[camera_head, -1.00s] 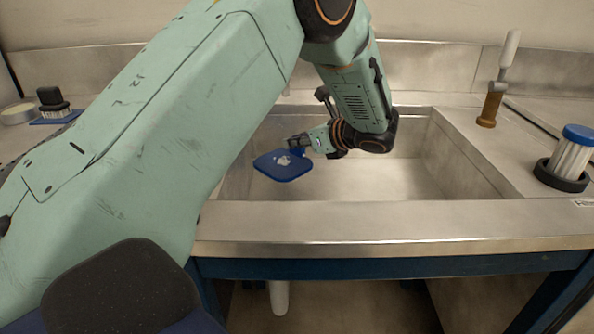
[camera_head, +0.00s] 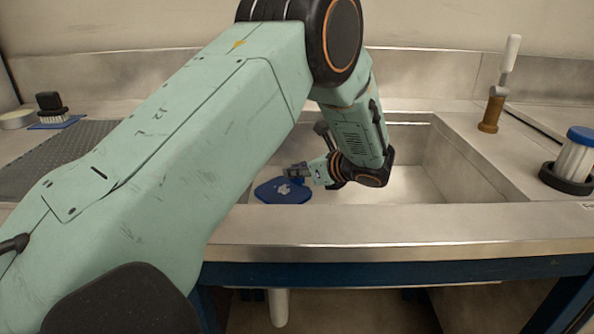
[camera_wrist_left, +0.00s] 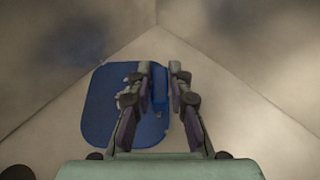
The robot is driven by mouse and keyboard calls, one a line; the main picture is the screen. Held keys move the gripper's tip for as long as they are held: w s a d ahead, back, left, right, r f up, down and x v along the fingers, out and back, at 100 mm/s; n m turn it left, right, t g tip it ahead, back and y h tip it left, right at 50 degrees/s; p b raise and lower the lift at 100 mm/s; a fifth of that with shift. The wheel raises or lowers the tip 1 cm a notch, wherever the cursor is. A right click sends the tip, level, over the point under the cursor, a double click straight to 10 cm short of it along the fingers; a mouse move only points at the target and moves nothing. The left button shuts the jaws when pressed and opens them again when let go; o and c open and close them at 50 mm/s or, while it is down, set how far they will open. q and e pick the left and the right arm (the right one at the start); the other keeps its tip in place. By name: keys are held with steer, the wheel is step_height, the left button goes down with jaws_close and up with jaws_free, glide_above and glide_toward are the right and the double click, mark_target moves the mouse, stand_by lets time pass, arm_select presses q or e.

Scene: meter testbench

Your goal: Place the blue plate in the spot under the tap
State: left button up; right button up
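The blue plate (camera_head: 283,190) is a flat, rounded square with a pale mark on top and a raised blue block. It is low in the left part of the metal sink (camera_head: 430,170); I cannot tell whether it touches the bottom. My left gripper (camera_head: 296,170) reaches down over it. In the left wrist view the fingers (camera_wrist_left: 160,88) are closed on both sides of the blue block, with the plate (camera_wrist_left: 100,105) showing mostly to the left. No tap can be made out for certain. My right gripper is not in view.
A brown upright fitting with a white handle (camera_head: 497,90) stands on the right rim. A blue-topped white brush (camera_head: 573,158) sits in a black holder at right. At left are a black brush (camera_head: 50,107) and a dark mat (camera_head: 55,158). The sink's right side is clear.

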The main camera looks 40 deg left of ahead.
arm_select(q)
steer(key=o, duration=0.4)
steer(key=shift+c, duration=0.2)
steer(key=shift+r, duration=0.1)
steer(key=p+v, duration=0.3)
steer(key=v, duration=0.8)
steer(key=shift+a+p, duration=0.1)
steer(key=shift+p, duration=0.2)
steer(key=shift+s+d+r, duration=0.15)
steer(key=shift+d+r, duration=0.05)
steer(key=shift+d, duration=0.4)
